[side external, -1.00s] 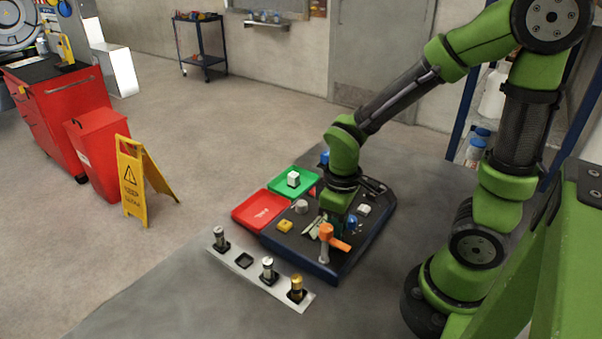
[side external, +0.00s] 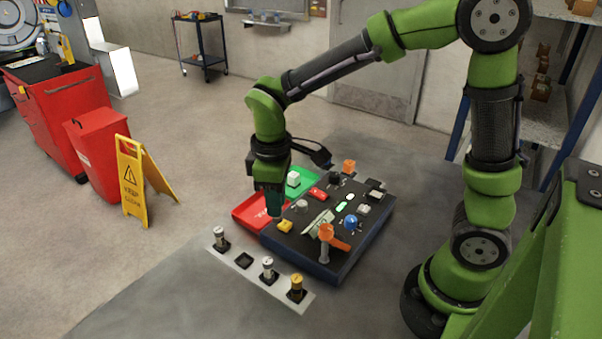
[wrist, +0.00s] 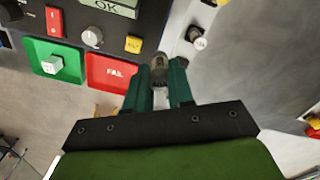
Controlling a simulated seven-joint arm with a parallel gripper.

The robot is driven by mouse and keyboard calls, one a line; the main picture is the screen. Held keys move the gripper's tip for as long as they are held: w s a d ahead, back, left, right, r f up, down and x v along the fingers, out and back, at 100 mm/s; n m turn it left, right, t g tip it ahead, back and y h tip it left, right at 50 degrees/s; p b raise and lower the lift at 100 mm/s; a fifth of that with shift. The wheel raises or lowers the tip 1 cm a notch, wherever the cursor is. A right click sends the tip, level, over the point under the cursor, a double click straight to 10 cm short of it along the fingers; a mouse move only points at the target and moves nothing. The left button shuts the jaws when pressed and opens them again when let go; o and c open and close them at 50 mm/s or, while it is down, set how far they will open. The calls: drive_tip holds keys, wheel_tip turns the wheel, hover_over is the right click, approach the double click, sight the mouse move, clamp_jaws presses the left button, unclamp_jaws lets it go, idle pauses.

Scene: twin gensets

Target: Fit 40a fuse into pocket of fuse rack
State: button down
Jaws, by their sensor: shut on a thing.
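My gripper (side external: 275,208) is above the left edge of the dark panel, by the red tray. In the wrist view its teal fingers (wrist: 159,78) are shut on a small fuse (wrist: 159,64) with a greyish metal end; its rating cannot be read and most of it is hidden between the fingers. The fuse rack (side external: 231,257) is a pale metal strip in front of the panel. It has an empty dark square pocket (side external: 243,260) between a silver fuse (side external: 220,238) and another silver fuse (side external: 267,268). A gold-topped fuse (side external: 296,286) stands at the near end.
The dark panel (side external: 290,242) carries a yellow button (side external: 285,226), knobs, a display and an orange-handled lever (side external: 335,240). The grey table left of the rack is clear.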

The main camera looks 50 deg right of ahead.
drive_tip(key=shift+w+a+f+n, duration=0.35)
drive_tip(key=shift+w+a+f, duration=0.55)
drive_tip(key=shift+f, duration=0.55)
drive_tip(key=shift+w+a+f+n, duration=0.4)
drive_tip(key=shift+w+a+f, duration=0.35)
drive_tip(key=shift+a+f, duration=0.5)
drive_tip(key=shift+w+a+f+n, duration=0.35)
drive_tip(key=shift+w+a+f, duration=0.5)
drive_tip(key=shift+f, duration=0.75)
drive_tip(key=shift+f, duration=1.05)
drive_tip(key=c, duration=0.9)
unclamp_jaws()
drive_tip(key=shift+o, duration=0.3)
drive_tip(key=o, duration=0.3)
drive_tip(key=shift+o, duration=0.2)
wheel_tip(320, 180, up, 7)
